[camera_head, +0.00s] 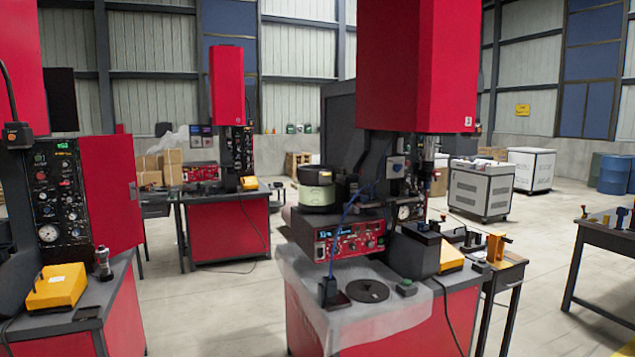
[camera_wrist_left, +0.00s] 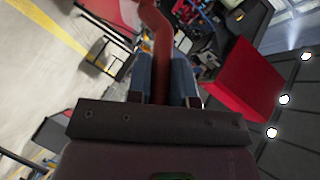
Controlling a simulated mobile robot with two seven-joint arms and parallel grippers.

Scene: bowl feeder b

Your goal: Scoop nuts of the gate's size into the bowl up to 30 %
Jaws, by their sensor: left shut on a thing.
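In the left wrist view my left gripper (camera_wrist_left: 161,72) is shut on a red-brown curved tool (camera_wrist_left: 158,38), which looks like the scoop's handle. It runs between the two blue-grey fingers and bends near the top edge. The tool's far end is out of view. In the head view the feeder bowl (camera_head: 316,192), pale green with a black rim, sits on top of the red-fronted control unit (camera_head: 350,238) at the centre press. Its inside cannot be seen from here. No nuts can be made out. Neither gripper shows in the head view.
A tall red press housing (camera_head: 418,65) stands right of the bowl. Another press with a yellow box (camera_head: 56,287) is at left. Open floor (camera_head: 215,305) lies between them.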

